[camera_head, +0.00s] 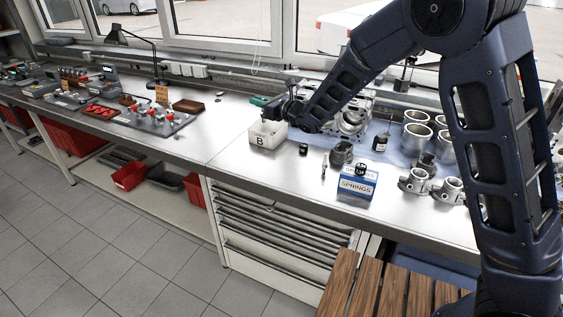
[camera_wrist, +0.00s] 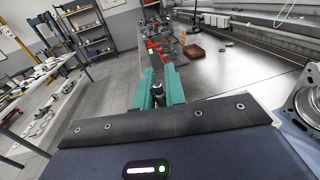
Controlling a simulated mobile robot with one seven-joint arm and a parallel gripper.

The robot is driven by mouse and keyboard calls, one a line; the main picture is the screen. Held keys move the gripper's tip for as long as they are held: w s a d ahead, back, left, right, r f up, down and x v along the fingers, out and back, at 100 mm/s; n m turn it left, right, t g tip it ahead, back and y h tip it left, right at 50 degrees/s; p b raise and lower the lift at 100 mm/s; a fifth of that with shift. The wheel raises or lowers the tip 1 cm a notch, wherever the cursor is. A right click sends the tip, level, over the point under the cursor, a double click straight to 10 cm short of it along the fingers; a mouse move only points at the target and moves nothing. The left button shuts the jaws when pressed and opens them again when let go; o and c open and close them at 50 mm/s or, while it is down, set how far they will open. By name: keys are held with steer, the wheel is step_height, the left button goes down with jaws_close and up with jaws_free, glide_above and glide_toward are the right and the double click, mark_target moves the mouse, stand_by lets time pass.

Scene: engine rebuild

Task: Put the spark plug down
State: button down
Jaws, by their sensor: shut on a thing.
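My gripper (camera_head: 259,101) is at the middle of the workbench, at the upper end of the white box labelled B (camera_head: 261,141). In the head view it overlaps the box's top, and I cannot tell whether it is above the box or behind it. In the wrist view my gripper's teal fingers (camera_wrist: 160,90) are closed on a small dark spark plug (camera_wrist: 158,92), with its end showing between them. The head view does not show the plug clearly.
A blue and white SPRINGS box (camera_head: 357,188) stands near the bench's front edge. Metal cylinders (camera_head: 415,133) and piston parts stand to the right. A tray with red-topped parts (camera_head: 153,119) and a brown tray (camera_head: 188,106) lie left. Bare bench (camera_head: 218,130) lies between.

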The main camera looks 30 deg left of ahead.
steer(key=f, duration=1.3)
steer(key=s+f, duration=0.1)
steer(key=f, duration=0.5)
steer(key=shift+a+f, duration=0.3)
steer(key=shift+f, duration=0.1)
steer(key=c, duration=1.5)
jaws_free()
steer(key=shift+o, duration=0.2)
steer(key=d, duration=0.4)
steer(key=s+d, duration=0.1)
steer(key=d, duration=0.3)
steer(key=s+d, duration=0.1)
steer(key=d, duration=0.3)
